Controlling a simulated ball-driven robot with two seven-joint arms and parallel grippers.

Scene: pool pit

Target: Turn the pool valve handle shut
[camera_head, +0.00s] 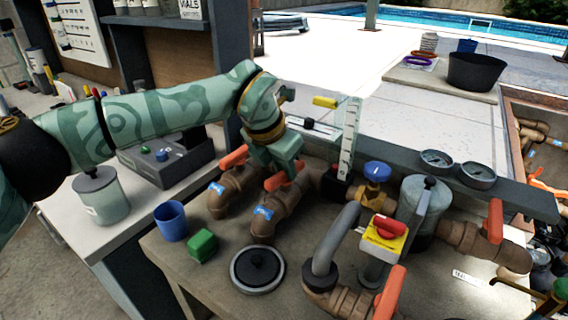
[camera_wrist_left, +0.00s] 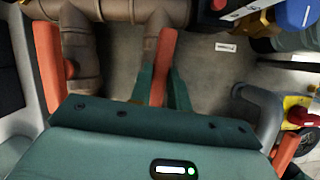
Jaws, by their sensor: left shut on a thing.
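My left gripper (camera_head: 283,168) reaches down from the upper left onto an orange valve handle (camera_head: 277,182) on a brown pipe (camera_head: 262,226) with a blue tag. In the left wrist view the two green fingers of the gripper (camera_wrist_left: 162,92) stand on either side of the orange handle (camera_wrist_left: 165,52), shut on it. The handle lies roughly in line with the pipe under it in that view. A second orange handle (camera_head: 234,157) sits on the pipe to the left. The tag's writing is too small to read. My right gripper is not in view.
A blue cup (camera_head: 171,221), a green block (camera_head: 202,246) and a round dark lid (camera_head: 257,270) stand in front of the pipes. A grey hose (camera_head: 334,238), a red-knobbed yellow switch (camera_head: 385,233) and a blue-topped valve (camera_head: 377,172) crowd the right. More orange handles (camera_head: 390,293) stand there.

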